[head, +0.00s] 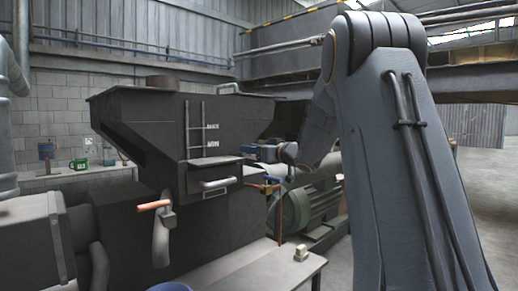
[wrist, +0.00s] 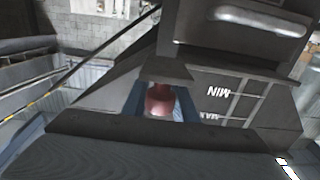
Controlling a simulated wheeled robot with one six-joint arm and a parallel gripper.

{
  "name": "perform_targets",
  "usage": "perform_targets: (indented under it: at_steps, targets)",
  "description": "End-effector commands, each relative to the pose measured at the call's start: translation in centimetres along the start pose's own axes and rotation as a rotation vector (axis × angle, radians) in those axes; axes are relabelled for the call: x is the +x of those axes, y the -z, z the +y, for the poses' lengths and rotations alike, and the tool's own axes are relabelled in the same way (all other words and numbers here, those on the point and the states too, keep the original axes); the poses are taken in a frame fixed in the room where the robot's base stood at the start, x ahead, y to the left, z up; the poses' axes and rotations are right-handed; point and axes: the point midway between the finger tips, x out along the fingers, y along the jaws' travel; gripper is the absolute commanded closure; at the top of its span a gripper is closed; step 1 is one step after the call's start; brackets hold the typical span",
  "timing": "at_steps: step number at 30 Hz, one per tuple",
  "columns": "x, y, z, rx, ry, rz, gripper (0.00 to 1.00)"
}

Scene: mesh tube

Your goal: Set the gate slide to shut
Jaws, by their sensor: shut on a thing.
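The gate slide (head: 213,189), a dark plate with a pale bar handle, sits low on the front of the dark hopper (head: 140,120). I cannot tell how far it is drawn out. Its handle also shows at the upper right of the wrist view (wrist: 262,19), which sees the hopper upside down. My gripper (head: 262,152) is at the right side of the hopper, apart from the handle. In the wrist view its blue fingers (wrist: 160,88) are shut on a red thing (wrist: 160,101), only partly visible. The head view hides the red thing.
An orange-handled lever (head: 154,205) sticks out at the lower left of the hopper. A brass valve with a copper pipe (head: 280,214) and a green motor (head: 322,200) stand to the right. A grey bench (head: 250,268) runs along the front.

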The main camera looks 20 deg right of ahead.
Motion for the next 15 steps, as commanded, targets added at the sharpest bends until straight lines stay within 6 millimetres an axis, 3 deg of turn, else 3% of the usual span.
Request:
perform_targets:
  at_steps: [9,10,12,15]
  targets:
    - [0.19,0.08,0.06,-0.001,-0.001,0.002,1.00]
    - [0.18,0.08,0.06,-0.001,-0.001,0.002,0.69]
    - [0.18,0.07,0.06,-0.001,-0.001,0.001,0.57]
    - [0.18,0.05,0.04,-0.001,-0.001,0.001,0.55]
